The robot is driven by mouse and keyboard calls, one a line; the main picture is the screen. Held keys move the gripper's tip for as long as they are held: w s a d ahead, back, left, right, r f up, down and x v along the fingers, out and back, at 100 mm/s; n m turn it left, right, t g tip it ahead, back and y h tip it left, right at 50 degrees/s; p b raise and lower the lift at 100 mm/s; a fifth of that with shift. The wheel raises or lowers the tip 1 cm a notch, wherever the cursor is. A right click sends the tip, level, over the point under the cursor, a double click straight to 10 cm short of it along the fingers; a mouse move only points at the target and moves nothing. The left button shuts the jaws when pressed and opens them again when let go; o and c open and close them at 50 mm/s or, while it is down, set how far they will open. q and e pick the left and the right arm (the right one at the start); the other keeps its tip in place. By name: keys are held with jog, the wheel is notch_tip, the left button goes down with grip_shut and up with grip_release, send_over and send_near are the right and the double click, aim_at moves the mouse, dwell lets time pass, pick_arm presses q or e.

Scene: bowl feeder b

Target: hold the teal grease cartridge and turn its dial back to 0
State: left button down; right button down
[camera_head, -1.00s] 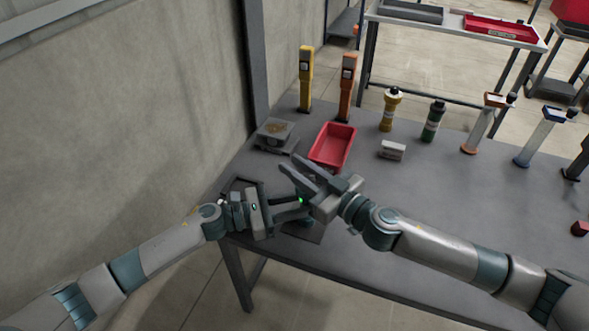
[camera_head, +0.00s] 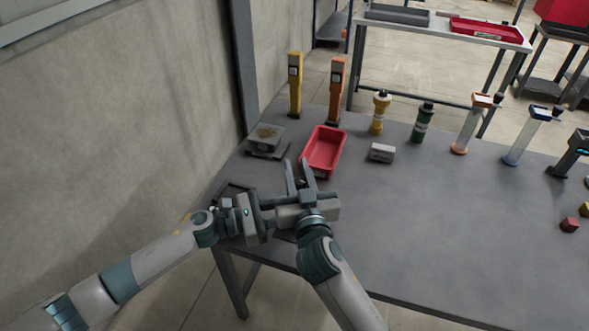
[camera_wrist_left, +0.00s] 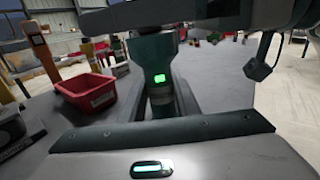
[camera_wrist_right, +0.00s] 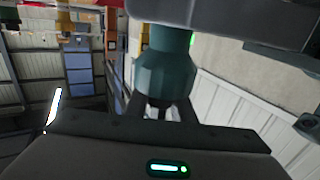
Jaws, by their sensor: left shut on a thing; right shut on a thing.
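The teal grease cartridge (camera_wrist_left: 150,58) is upright in the left wrist view, with a small lit green readout on its side. My left gripper (camera_head: 272,207) is shut on it; grippers mostly hide the cartridge in the head view. A faceted teal end piece (camera_wrist_right: 163,72), apparently the dial, fills the middle of the right wrist view. My right gripper (camera_head: 299,168) is shut on this piece, close against the left gripper. The readout's figures are too small to read, and the dial's marks do not show.
A red bin (camera_head: 323,152) and a scale (camera_head: 267,138) stand just beyond the grippers. Yellow (camera_head: 295,85) and orange (camera_head: 336,90) upright devices stand behind them. A small grey box (camera_head: 382,153) and several bottles and tools are farther right. The table's front right (camera_head: 440,240) is clear.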

jog(key=shift+d+r+m+h, duration=0.2)
jog(key=shift+m+h, duration=0.2)
jog(key=shift+h, duration=0.2)
jog(key=c, duration=1.5)
grip_release()
jog(key=shift+f, duration=0.1)
jog(key=shift+f, duration=0.1)
jog(key=s, duration=0.4)
jog(key=s+d, duration=0.1)
jog(key=s, duration=0.7)
jog(key=shift+d, duration=0.25)
